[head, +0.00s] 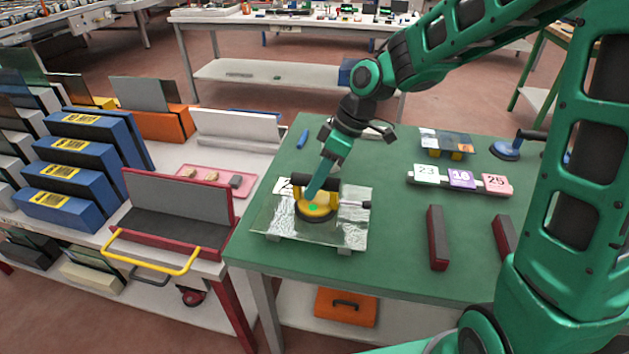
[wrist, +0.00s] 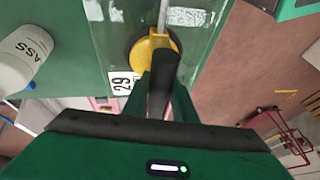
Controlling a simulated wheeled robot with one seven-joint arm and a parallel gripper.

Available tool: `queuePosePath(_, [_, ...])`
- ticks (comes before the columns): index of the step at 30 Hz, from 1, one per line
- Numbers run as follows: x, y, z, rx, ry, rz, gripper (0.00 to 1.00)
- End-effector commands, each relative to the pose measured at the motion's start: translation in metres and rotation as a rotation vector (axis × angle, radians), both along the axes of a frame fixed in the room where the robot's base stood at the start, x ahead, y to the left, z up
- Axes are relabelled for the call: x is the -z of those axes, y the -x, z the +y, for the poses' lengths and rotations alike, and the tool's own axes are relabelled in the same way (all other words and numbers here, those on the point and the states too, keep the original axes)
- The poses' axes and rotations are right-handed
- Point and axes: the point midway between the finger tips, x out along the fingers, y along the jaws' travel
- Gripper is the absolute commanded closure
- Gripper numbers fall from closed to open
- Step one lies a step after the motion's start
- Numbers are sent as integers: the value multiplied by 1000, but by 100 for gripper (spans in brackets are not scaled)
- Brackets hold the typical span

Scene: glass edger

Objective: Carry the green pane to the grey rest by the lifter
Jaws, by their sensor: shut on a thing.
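The clear, faintly green pane (head: 350,236) lies flat or nearly so at the left front corner of the green table. Small grey blocks (head: 344,251) show under its front edge; I cannot tell if it touches them. A yellow suction lifter (head: 302,210) with a black cup sits on the pane. My gripper (head: 316,186) is shut on the lifter's dark handle from above. In the wrist view my gripper (wrist: 163,88) closes on the handle, with the yellow lifter (wrist: 148,48) and the pane (wrist: 205,20) beyond it. The pane partly covers a number card (wrist: 122,83).
Two red bars with grey tops (head: 437,238) lie at the table's right. A number strip (head: 460,180), a small pane on yellow blocks (head: 446,141) and a blue suction lifter (head: 506,150) are behind. A red rack (head: 178,226) and blue rack (head: 75,165) stand left. Mid-table is clear.

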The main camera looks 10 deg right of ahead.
Motion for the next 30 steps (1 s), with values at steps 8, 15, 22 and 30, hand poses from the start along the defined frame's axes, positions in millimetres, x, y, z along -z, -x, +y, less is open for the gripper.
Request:
queuePosePath(8, [2,-1,1,-1,-1,-2,100])
queuePosePath(15, [3,0,0,0,0,-2,53])
queuePosePath(22, [2,0,-1,1,1,1,53])
queuePosePath(30, [-33,-3,-17,3,0,-4,53])
